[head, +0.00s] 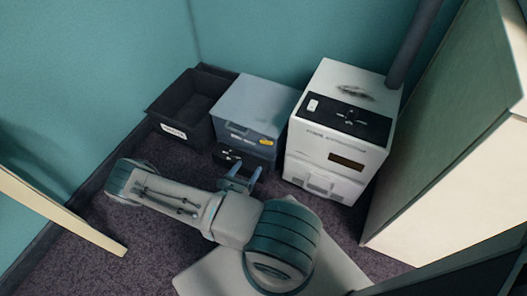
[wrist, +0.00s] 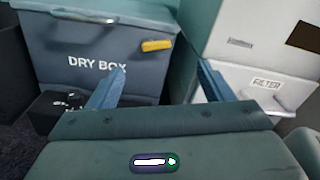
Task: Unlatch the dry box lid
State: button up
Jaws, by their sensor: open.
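The dry box (head: 261,104) is a blue-grey bin with a lighter lid, standing on the floor against the teal wall. In the wrist view its front (wrist: 60,65) carries the words DRY BOX, and the lid (wrist: 120,10) sits closed on top. A yellow latch (head: 266,142) is on the front near the right end, and it also shows in the wrist view (wrist: 157,45). My gripper (head: 240,176) is open and empty, in front of the box and below the latch. In the wrist view its fingers (wrist: 160,80) point toward the box front, apart from the latch.
A white machine (head: 325,170) with a black top panel and a FILTER label stands right of the dry box. An open black bin (head: 180,108) is on the left. A small black box (wrist: 55,108) is below the dry box front. A pale panel (head: 440,190) bounds the right.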

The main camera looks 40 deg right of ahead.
jog(key=f+n, duration=0.1)
jog(key=f, duration=0.1)
jog(key=b, duration=0.4)
send_near(265, 143)
jog(key=shift+t, duration=0.4)
jog(key=x, duration=0.7)
jog(key=shift+s+d+f, duration=0.25)
jog(key=shift+f, duration=0.05)
jog(key=shift+w+d+r, duration=0.1)
jog(key=shift+w+d, duration=0.15)
jog(key=shift+d, duration=0.25)
